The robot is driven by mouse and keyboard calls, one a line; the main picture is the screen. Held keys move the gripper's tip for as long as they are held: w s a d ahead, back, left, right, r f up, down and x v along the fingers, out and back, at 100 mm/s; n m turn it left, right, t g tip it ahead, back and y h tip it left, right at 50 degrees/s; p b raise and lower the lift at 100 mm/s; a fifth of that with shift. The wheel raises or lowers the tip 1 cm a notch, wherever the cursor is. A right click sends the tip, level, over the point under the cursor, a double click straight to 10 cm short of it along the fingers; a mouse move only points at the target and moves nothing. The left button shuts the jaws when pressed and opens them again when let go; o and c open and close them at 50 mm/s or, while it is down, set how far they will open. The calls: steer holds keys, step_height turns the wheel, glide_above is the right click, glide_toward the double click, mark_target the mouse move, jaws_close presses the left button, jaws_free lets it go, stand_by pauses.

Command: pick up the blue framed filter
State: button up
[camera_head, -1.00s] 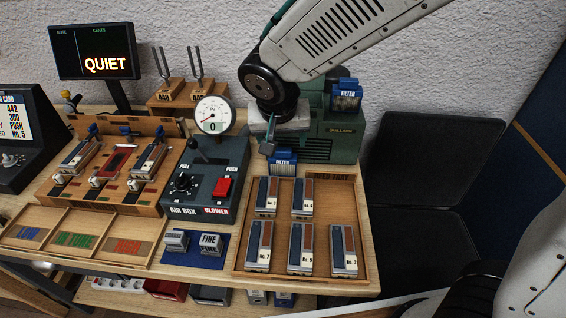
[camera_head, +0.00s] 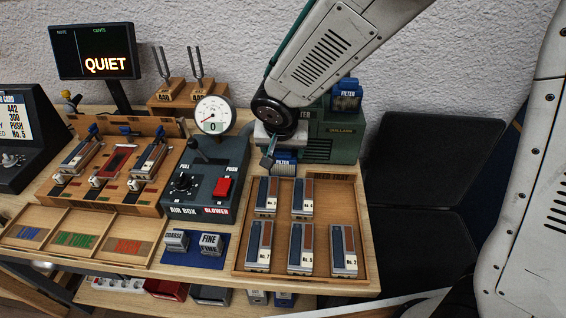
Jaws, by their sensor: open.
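A blue framed filter (camera_head: 285,157) with a white label stands at the foot of the green blower housing, just behind the reed tray. My gripper (camera_head: 268,159) is open and hangs over the left end of this filter, hiding part of it. I cannot tell whether a finger touches it. A second blue filter (camera_head: 347,94), also labelled FILTER, sits higher up at the right of the green housing. It is clear of my gripper.
The green housing (camera_head: 340,140) stands close behind my gripper. The wooden reed tray (camera_head: 327,183) holds several reed blocks in front of it. The dark air box (camera_head: 202,192) with a round gauge (camera_head: 212,114) stands to the left.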

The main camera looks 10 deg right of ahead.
steer(key=c, duration=0.9)
